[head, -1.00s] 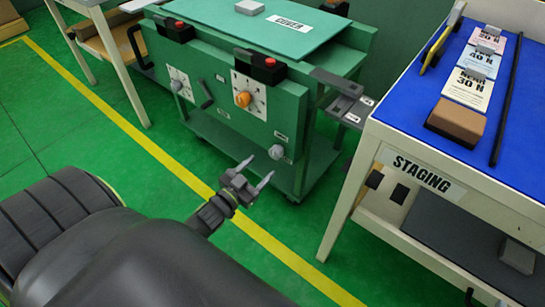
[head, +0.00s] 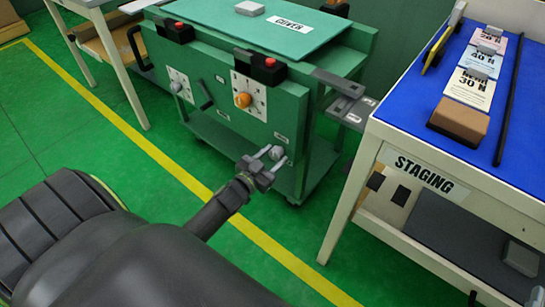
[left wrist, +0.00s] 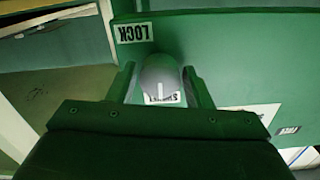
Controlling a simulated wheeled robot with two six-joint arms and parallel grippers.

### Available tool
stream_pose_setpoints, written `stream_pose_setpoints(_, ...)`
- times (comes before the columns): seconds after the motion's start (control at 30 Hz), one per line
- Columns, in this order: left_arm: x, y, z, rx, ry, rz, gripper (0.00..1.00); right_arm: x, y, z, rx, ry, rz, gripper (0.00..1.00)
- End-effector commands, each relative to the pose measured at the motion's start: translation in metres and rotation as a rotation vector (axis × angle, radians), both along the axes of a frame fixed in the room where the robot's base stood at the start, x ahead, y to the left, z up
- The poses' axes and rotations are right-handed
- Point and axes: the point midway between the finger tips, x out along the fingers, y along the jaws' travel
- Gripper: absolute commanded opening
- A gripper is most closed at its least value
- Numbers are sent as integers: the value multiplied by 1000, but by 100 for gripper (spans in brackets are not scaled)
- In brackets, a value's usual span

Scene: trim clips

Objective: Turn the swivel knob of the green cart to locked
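The green cart (head: 225,120) stands ahead in the head view. Its grey swivel knob (head: 277,153) is low on the right of the front panel. In the left wrist view the knob (left wrist: 160,78) shows a white pointer line, with a LOCK label (left wrist: 133,32) and another label partly hidden behind the knob. My left gripper (head: 270,156) is open, its fingers on either side of the knob; it also shows in the left wrist view (left wrist: 162,88). A gap shows beside the knob, and I cannot tell whether a finger touches it. My right gripper is not in view.
An orange knob (head: 243,100) and a black lever (head: 205,94) are on the same panel. A staging table (head: 400,118) with a blue top stands close on the right. The green floor (head: 90,150) in front of the cart is clear.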

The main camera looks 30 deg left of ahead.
Motion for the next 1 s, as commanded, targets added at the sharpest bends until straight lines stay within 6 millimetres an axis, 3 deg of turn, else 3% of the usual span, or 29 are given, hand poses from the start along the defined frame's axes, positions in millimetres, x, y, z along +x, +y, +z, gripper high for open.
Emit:
stream_pose_setpoints(0.03,0,0,0,0,0,0,38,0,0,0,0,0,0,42)
stream_pose_setpoints(0.23,0,0,0,0,0,0,15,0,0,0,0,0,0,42)
stream_pose_setpoints(0.5,0,0,0,32,-3,0,15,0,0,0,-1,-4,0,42)
stream_pose_setpoints(0.77,0,0,0,175,-14,0,15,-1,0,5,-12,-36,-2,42)
stream_pose_setpoints(1.0,0,0,-1,393,-32,0,15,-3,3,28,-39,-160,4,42)
